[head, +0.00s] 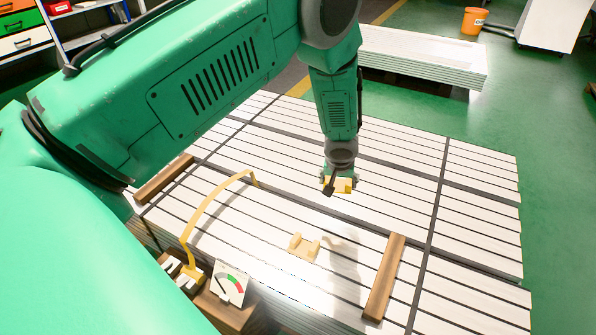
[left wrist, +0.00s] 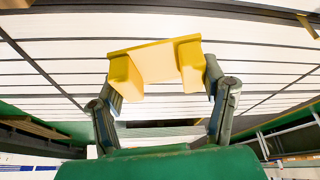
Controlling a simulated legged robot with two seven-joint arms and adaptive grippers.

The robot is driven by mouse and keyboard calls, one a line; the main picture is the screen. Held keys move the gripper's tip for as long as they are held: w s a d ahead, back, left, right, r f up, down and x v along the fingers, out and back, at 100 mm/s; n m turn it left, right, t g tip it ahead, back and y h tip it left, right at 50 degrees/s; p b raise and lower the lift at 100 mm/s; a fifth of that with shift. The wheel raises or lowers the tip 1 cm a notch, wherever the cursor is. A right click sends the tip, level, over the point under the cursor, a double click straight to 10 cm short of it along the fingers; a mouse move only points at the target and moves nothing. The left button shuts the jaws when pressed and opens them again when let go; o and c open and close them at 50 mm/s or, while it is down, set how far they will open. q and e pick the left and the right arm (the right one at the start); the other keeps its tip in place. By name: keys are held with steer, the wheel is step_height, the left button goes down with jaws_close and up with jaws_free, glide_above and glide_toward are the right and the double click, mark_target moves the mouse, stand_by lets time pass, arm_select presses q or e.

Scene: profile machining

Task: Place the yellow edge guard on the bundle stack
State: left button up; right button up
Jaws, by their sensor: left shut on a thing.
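The yellow edge guard (head: 343,186) is held in my left gripper (head: 337,181) above the bundle stack (head: 478,235). In the left wrist view, the yellow guard (left wrist: 157,62) sits between the two fingers of my left gripper (left wrist: 160,84), which touch its sides. The white slatted stack (left wrist: 60,52) shows behind it. A gap between guard and stack seems likely, but its height is hard to tell. A tan, guard-shaped piece (head: 304,247) lies on the stack's top, nearer and left of the gripper. My right gripper is not in view.
Wooden battens lie on the stack at right (head: 384,277) and left (head: 163,180). A yellow curved bar (head: 207,210) arches over its near left part, beside a dial gauge (head: 229,284). Another white stack (head: 425,55) and an orange bucket (head: 474,20) stand behind.

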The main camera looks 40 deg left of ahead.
arm_select(q)
steer(key=shift+n, duration=0.5)
steer(key=a+f, duration=0.2)
steer(key=a, duration=0.1)
steer(key=shift+w+f, duration=0.35)
steer(key=shift+y, duration=0.3)
steer(key=f+b, duration=0.1)
steer(key=f, duration=0.2)
steer(key=f+b, duration=0.1)
steer(key=f, duration=0.2)
steer(key=f+b, duration=0.2)
steer(key=f, duration=0.2)
steer(key=shift+a+f, duration=0.1)
steer(key=shift+a, duration=0.2)
steer(key=shift+f, duration=0.15)
steer(key=shift+c, duration=0.4)
steer(key=shift+d, duration=0.2)
steer(key=o, duration=1.1)
steer(key=shift+o, duration=0.2)
